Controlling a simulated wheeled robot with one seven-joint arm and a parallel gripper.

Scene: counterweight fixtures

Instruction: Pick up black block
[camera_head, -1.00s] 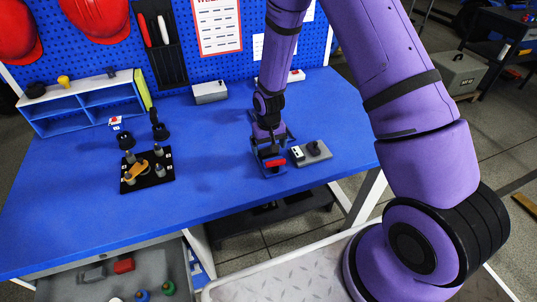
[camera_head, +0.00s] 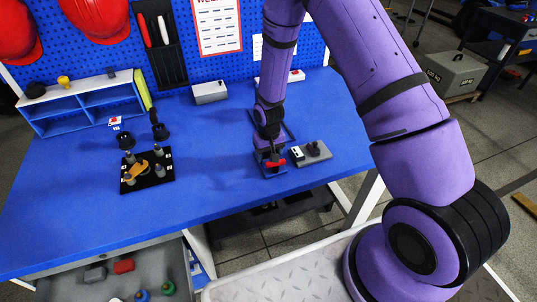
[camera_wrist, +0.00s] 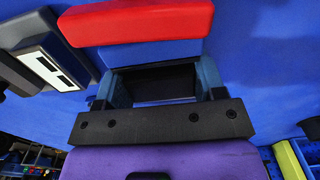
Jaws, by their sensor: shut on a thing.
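In the wrist view, the black block (camera_wrist: 155,82) sits between the two fingers of my gripper (camera_wrist: 155,92). My gripper is shut on it, and the fingers hide its sides. A blue fixture (camera_wrist: 155,52) with a red bar (camera_wrist: 135,20) lies just beyond the block. In the head view, my gripper (camera_head: 268,149) points down at the blue fixture (camera_head: 271,172) near the table's front edge. The red bar (camera_head: 275,162) shows at the fixture. The block is hard to make out there, so I cannot tell whether it is clear of the fixture.
A grey fixture (camera_head: 312,152) with a black knob stands just right of the blue one. A black board with pegs (camera_head: 148,180) stands left on the blue table (camera_head: 215,165). A grey box (camera_head: 210,92) and a blue shelf (camera_head: 85,103) stand at the back. The table's middle is clear.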

